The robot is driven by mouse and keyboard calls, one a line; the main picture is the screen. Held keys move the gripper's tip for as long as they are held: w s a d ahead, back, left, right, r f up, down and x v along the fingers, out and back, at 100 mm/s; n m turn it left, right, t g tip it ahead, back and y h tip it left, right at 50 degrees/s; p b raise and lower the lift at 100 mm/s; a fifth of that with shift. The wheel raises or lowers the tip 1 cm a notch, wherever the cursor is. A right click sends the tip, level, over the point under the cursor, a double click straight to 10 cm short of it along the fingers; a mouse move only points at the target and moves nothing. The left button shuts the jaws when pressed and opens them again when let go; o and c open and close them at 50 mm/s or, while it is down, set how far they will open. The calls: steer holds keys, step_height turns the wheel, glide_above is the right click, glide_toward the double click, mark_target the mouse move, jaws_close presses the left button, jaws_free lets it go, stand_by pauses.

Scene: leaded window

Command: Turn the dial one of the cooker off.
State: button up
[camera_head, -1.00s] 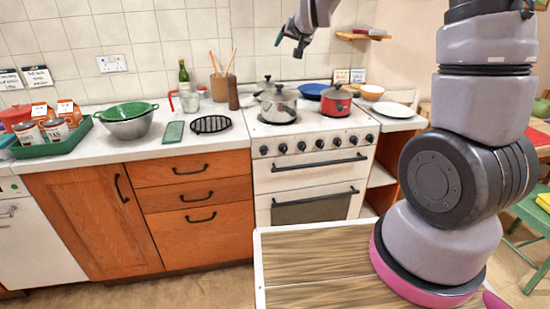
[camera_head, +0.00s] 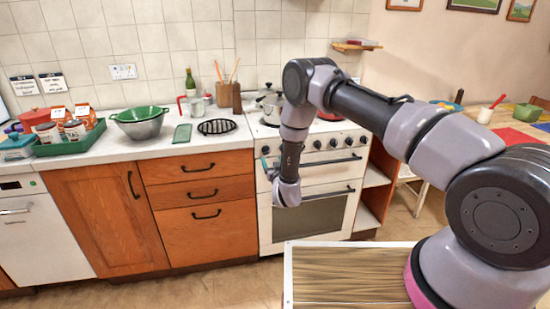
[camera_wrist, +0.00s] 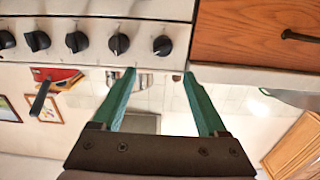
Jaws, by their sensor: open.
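The white cooker (camera_head: 318,172) stands against the tiled wall, with a row of black dials on its front panel. In the head view my arm hides part of the row. In the wrist view, which is upside down, the rightmost dial (camera_wrist: 162,45) is beside the cooker's edge at the wooden drawers. My gripper (camera_wrist: 159,72) is open, with two green fingers and nothing between them. Its fingertips appear just below that dial in the wrist picture; contact cannot be told. In the head view the gripper (camera_head: 266,170) is mostly hidden. The dials' settings are too small to read.
A steel pot (camera_head: 268,99) and a partly hidden red pot (camera_head: 330,116) stand on the hob. Wooden drawers (camera_head: 203,190) with black handles adjoin the cooker's left. A black oven handle (camera_head: 340,161) crosses below the dials. Floor in front of the drawers is free.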

mark_target(267, 153)
steer(key=x, duration=0.3)
steer(key=f+x, duration=0.1)
steer(key=x, duration=0.5)
steer(key=shift+w+a+f, duration=0.15)
steer(key=shift+a+f, duration=0.1)
jaws_close()
